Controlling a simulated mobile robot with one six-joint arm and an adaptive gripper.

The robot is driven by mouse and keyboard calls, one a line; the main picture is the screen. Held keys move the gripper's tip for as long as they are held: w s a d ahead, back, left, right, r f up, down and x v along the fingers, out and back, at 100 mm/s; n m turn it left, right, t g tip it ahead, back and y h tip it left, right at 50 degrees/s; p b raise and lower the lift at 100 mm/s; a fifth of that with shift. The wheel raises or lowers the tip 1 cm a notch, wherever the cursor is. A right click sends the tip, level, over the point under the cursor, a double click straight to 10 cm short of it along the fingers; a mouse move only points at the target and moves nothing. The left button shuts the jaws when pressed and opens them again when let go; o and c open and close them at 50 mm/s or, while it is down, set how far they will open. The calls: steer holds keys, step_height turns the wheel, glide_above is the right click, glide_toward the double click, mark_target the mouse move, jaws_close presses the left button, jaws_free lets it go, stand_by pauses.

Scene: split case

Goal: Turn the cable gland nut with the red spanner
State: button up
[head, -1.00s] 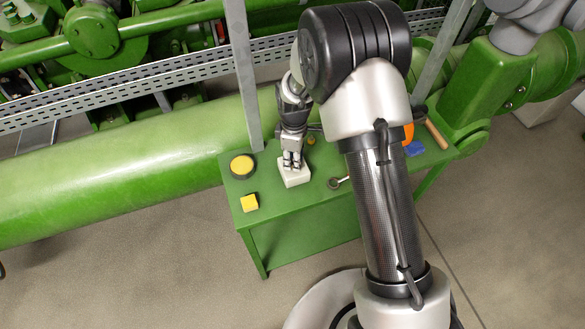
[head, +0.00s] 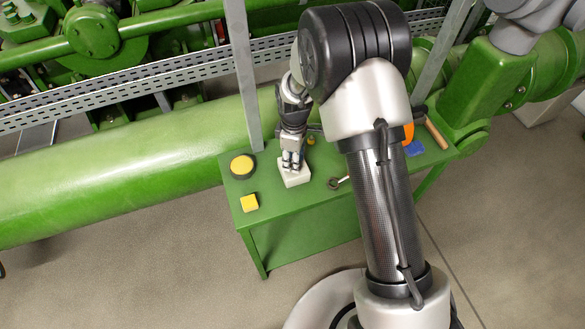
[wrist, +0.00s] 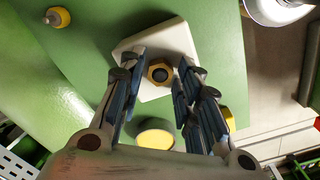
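A brass-coloured hex nut with a dark centre (wrist: 159,71) sits on a white block (wrist: 128,47). The block (head: 296,180) stands on the green bench top in the head view. My gripper (wrist: 162,68) is over the block with its fingers apart, one on each side of the nut. A gap shows between each finger and the nut. In the head view my gripper (head: 292,163) hides the nut. The metal head of a spanner (head: 335,184) lies on the bench to the right; my arm hides the rest of it. No red shows on its visible part.
A round yellow-topped button (head: 242,165) and a yellow cube (head: 249,203) are left of the block. A small yellow fitting (head: 311,141) is behind it. Right of my arm are an orange object (head: 408,132), a blue piece (head: 414,148) and a wooden handle (head: 436,133). A grey post (head: 243,80) stands behind.

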mark_target(304, 171)
steer(key=shift+r+p, duration=2.4)
steer(key=shift+r, duration=1.2)
steer(key=shift+f, duration=0.1)
steer(key=s+d+r+m+t, duration=0.1)
steer(key=s+d+r+m, duration=0.25)
steer(key=r, duration=0.65)
steer(key=s+d+r+m+t, duration=0.1)
steer(key=s+d+r+m, duration=0.3)
steer(key=r, duration=0.6)
steer(key=s+d+r+m+t, duration=0.1)
steer(key=s+d+r+m, duration=0.1)
steer(key=s, duration=0.8)
steer(key=s+d+r+m+t+b, duration=0.1)
steer(key=s+r+m, duration=0.4)
steer(key=s, duration=0.5)
steer(key=shift+d+t, duration=0.3)
steer(key=shift+d, duration=0.45)
